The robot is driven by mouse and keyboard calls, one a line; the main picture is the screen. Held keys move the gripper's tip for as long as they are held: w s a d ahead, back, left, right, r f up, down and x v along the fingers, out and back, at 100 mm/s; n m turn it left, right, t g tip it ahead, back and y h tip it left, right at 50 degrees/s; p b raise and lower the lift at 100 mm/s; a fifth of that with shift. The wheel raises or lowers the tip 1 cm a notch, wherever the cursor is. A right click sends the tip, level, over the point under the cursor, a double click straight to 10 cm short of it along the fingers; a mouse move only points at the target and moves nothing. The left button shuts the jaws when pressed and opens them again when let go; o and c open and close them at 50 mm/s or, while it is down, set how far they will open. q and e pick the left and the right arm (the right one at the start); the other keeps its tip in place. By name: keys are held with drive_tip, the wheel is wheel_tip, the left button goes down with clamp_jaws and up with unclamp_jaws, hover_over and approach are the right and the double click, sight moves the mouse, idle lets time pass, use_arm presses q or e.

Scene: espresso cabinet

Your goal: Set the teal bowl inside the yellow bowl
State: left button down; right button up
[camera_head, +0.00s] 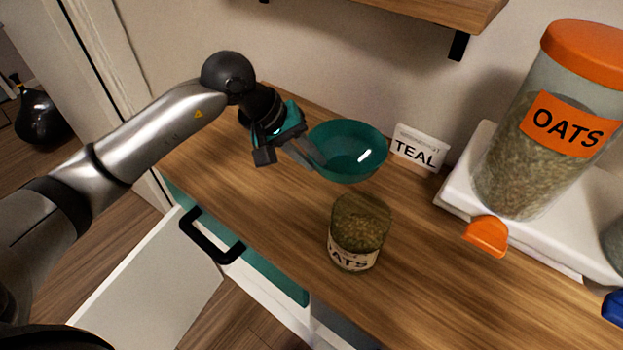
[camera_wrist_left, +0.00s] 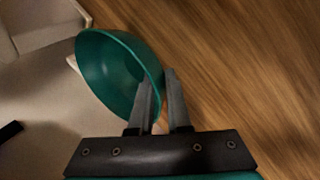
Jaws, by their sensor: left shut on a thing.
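The teal bowl (camera_head: 347,160) is at the back of the wooden counter, left of a "TEAL" card. My left gripper (camera_head: 308,153) reaches it from the left and is shut on its rim. In the left wrist view the teal bowl (camera_wrist_left: 108,72) shows with its wall between the fingertips of my left gripper (camera_wrist_left: 160,85). The bowl looks slightly tilted; whether its base touches the counter I cannot tell. No yellow bowl shows in either view. My right gripper is not in view.
A small oats jar (camera_head: 360,230) stands in front of the bowl. The "TEAL" card (camera_head: 418,150) is close on its right. A large oats canister (camera_head: 540,125) stands on a white base, with an orange piece (camera_head: 486,237) beside it. A shelf (camera_head: 440,12) hangs above. A drawer (camera_head: 160,275) is open below.

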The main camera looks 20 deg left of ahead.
use_arm(q)
drive_tip(key=shift+w+f, duration=0.1)
drive_tip(key=shift+f, duration=2.65)
drive_tip(key=shift+f+b, duration=0.1)
drive_tip(key=shift+b, duration=0.3)
drive_tip(key=shift+f, duration=0.1)
drive_tip(key=c, duration=0.9)
unclamp_jaws()
drive_tip(key=shift+o, duration=0.2)
